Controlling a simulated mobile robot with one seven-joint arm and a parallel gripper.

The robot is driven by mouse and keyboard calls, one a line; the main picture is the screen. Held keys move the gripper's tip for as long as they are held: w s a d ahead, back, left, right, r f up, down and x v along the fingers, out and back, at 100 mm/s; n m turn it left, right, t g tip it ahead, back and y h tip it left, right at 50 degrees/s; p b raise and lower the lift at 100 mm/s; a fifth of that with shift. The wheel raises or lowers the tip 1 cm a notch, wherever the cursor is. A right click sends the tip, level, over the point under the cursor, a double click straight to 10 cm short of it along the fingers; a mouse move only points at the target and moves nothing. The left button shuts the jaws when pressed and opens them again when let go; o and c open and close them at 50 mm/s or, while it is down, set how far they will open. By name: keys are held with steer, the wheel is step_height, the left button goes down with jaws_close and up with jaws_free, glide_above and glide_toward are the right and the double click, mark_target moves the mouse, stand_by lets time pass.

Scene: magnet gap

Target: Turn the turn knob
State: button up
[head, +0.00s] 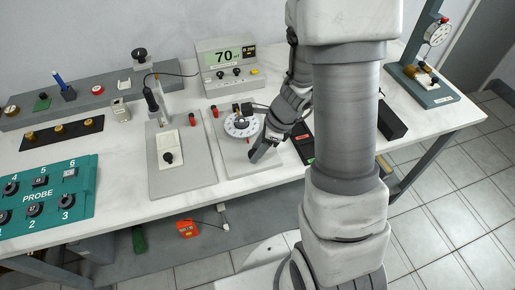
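A round white dial (238,130) with dark marks around its rim sits on a light grey panel (235,164) in the middle of the bench; small brass and dark parts stand at its far edge. Which control is the turn knob is not labelled here. My gripper (257,131) reaches in from the right, low over the right side of this dial panel. Dark parts show at the dial's far edge and at the panel's near right. I cannot tell whether the fingers are open or touch anything. My arm hides what lies behind it.
Left of it is a panel with a black knob (168,158). A green PROBE box (48,196) with several knobs is at the far left. A display box reading 70 (226,65) stands behind. A gauge stand (426,85) is at the right. Red posts (191,119) rise nearby.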

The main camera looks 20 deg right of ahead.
jaws_close()
steer(key=shift+n, duration=0.3)
steer(key=n+g+p, duration=0.1)
steer(key=n, duration=0.2)
steer(key=shift+w+y, duration=0.2)
steer(key=shift+y, duration=0.1)
steer(key=n+g+p, duration=0.1)
steer(key=n+g, duration=0.1)
steer(key=n, duration=0.3)
steer(key=shift+w, duration=0.15)
steer(key=o, duration=0.6)
jaws_free()
steer(key=shift+r, duration=0.1)
